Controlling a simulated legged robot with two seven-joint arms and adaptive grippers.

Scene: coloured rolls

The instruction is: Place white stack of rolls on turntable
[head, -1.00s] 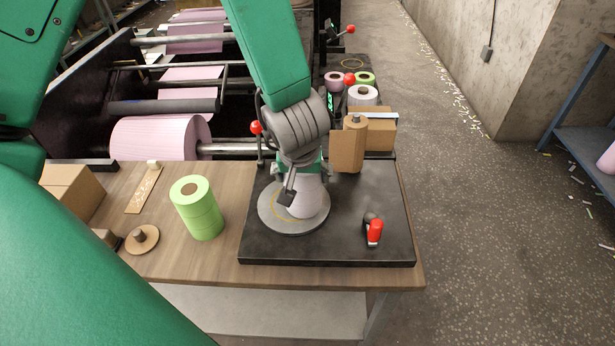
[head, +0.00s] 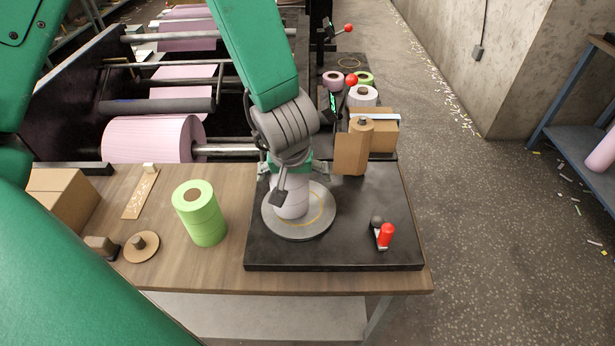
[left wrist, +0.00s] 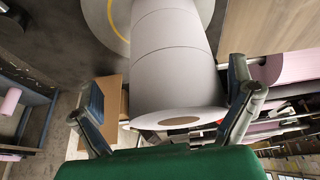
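The white stack of rolls (head: 291,204) stands on the grey turntable (head: 313,228), left of the middle of its yellow ring. In the left wrist view the white stack (left wrist: 172,62) shows its core end close to the camera, with the turntable (left wrist: 98,22) beyond it. My left gripper (head: 284,184) is over the stack from above, one finger showing in front of it. In the left wrist view the fingers of the left gripper (left wrist: 165,92) are spread on either side of the stack. A gap shows at the left finger; the right finger is close to or touching the stack. My right gripper is not in view.
A green stack of rolls (head: 200,214) stands on the wooden table (head: 240,280) to the left. A red-knobbed handle (head: 386,235) is on the black plate (head: 350,255) at right. Cardboard pieces (head: 352,150) stand behind the turntable.

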